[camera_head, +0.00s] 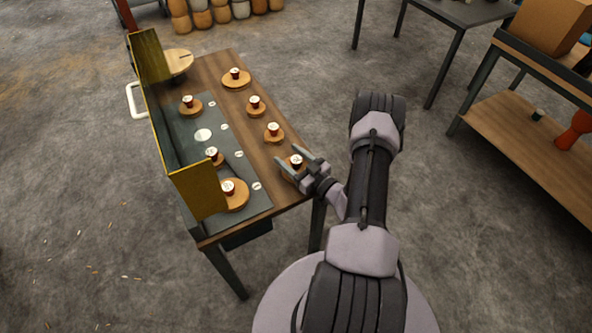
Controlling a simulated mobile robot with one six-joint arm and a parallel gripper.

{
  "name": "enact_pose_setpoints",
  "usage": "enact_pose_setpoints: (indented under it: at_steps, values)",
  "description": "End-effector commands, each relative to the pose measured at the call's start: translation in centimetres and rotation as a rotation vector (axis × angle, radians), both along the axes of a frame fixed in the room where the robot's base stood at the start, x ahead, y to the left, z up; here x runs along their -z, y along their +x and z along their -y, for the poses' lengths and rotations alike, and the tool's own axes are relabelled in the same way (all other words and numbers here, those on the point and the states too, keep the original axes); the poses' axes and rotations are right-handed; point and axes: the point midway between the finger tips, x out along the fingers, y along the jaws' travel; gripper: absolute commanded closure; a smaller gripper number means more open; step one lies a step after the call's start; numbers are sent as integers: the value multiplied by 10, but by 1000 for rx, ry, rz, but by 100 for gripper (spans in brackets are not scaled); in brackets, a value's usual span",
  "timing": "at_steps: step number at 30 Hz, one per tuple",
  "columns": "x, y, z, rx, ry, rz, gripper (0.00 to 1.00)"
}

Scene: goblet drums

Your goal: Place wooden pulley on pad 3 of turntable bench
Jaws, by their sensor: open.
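A wooden bench (212,68) carries a dark grey panel (187,125). Several round wooden pieces with dark red knobs and white marked tops stand on it. One piece (296,161) is at the bench's right edge, between the fingers of my gripper (298,160). The gripper is open around its knob; I cannot tell whether the fingers touch it. Other pieces stand on the wood (273,131) and on the panel (191,107). A bare white disc (203,135) lies on the panel, with small white markers (239,154) along its edge. The numbers are too small to read.
A pale round board (178,62) sits at the far left corner. A shelf unit (530,150) and a dark table (465,12) stand to the right. Open floor lies between.

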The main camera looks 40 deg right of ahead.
Motion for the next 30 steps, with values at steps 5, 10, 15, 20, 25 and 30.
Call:
enact_pose_setpoints:
  at_steps: [5, 10, 15, 20, 25, 30]
  values:
    - [-1, 3, 1, 2, 1, 0, 41]
    - [-1, 3, 1, 1, 0, 0, 63]
    - [-1, 3, 0, 1, 0, 0, 96]
    - [-1, 3, 0, 1, 0, 0, 100]
    - [-3, 3, 0, 1, 0, 0, 100]
    - [-21, 3, 1, 1, 0, 1, 100]
